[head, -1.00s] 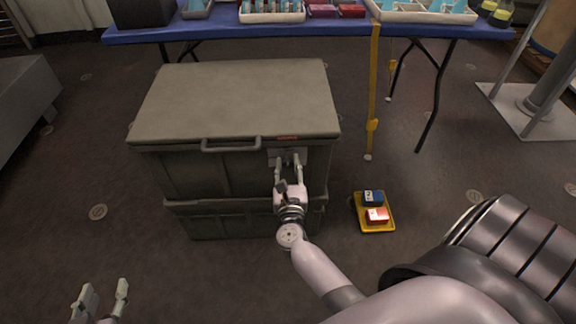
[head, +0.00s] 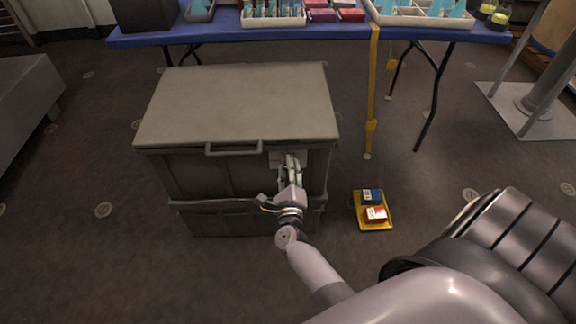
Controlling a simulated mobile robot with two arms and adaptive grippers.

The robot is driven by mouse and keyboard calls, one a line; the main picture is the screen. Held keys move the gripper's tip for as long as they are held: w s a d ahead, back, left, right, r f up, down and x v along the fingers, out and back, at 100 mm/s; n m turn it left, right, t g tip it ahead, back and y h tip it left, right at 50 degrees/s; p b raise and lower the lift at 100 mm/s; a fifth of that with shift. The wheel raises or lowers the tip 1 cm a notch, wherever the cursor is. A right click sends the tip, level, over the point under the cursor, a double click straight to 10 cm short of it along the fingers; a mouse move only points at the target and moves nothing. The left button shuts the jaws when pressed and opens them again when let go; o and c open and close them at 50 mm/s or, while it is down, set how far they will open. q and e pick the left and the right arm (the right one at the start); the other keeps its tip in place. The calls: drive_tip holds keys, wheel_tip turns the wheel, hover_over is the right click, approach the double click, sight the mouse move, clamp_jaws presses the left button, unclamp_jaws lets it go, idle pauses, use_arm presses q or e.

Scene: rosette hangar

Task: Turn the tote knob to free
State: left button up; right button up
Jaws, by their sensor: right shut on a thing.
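The grey-green tote (head: 237,105) stands on the floor with its lid down and a handle (head: 233,149) along the lid's front edge. My right gripper (head: 291,163) is at the right part of the tote's front face, just below the lid. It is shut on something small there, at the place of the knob. The knob itself is hidden behind the fingers, so I cannot tell which way it points. A pale plate (head: 276,159) shows just left of the fingers. My left gripper is out of the picture.
A yellow tray (head: 358,212) with a blue box (head: 372,196) and a red-and-white box (head: 375,214) lies on the floor right of the tote. A blue table (head: 330,33) with bins stands behind. A yellow strap (head: 372,100) hangs from it.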

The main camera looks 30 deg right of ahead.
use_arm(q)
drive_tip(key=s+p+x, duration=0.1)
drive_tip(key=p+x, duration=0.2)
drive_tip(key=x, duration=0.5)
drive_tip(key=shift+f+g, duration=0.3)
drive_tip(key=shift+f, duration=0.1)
use_arm(e)
drive_tip(key=shift+f+n, duration=0.15)
drive_tip(key=shift+n, duration=4.05)
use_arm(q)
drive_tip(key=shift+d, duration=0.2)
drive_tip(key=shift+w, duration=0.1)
use_arm(e)
drive_tip(key=o, duration=1.1)
drive_tip(key=shift+o, duration=0.2)
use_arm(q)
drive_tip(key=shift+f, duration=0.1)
